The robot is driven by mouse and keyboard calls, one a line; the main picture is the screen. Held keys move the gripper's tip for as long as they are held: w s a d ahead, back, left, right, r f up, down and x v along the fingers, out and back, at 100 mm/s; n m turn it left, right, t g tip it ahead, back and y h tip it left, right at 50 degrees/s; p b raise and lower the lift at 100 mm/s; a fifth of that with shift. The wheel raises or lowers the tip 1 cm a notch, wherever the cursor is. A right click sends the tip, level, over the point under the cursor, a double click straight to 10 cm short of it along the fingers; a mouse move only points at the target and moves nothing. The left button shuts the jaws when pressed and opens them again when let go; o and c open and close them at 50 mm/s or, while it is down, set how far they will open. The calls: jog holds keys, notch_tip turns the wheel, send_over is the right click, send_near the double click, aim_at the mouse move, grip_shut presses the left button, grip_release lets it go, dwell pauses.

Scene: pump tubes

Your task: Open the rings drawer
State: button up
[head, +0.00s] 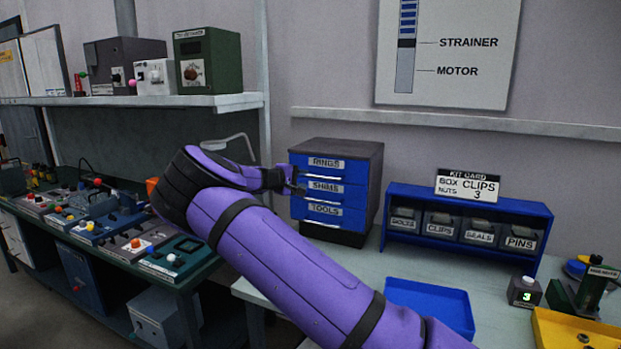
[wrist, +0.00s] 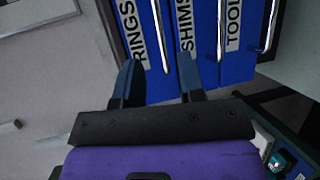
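The rings drawer (head: 312,163) is the top blue front of a dark cabinet (head: 360,165) and looks shut, flush with the fronts below. In the wrist view the rings drawer (wrist: 118,14) appears turned on its side, with a silver bar handle (wrist: 158,32). My gripper (head: 297,181) is in front of the cabinet's upper drawers. In the wrist view its two fingers (wrist: 158,68) are apart, with the lower end of the rings handle between them in the picture. I cannot tell whether they touch it. In the head view, my gripper hides part of the fronts.
The shims drawer (head: 350,189) and tools drawer (head: 345,213) lie below. A blue bin rack (head: 548,228) and blue tray (head: 430,305) are to the right on the bench. A dark bench with several devices (head: 180,257) is to the left. A shelf (head: 150,101) is above it.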

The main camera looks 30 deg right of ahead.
aim_at(320, 177)
jog(key=x, duration=0.6)
jog(key=w+x, duration=0.1)
jog(key=x, duration=0.3)
grip_shut()
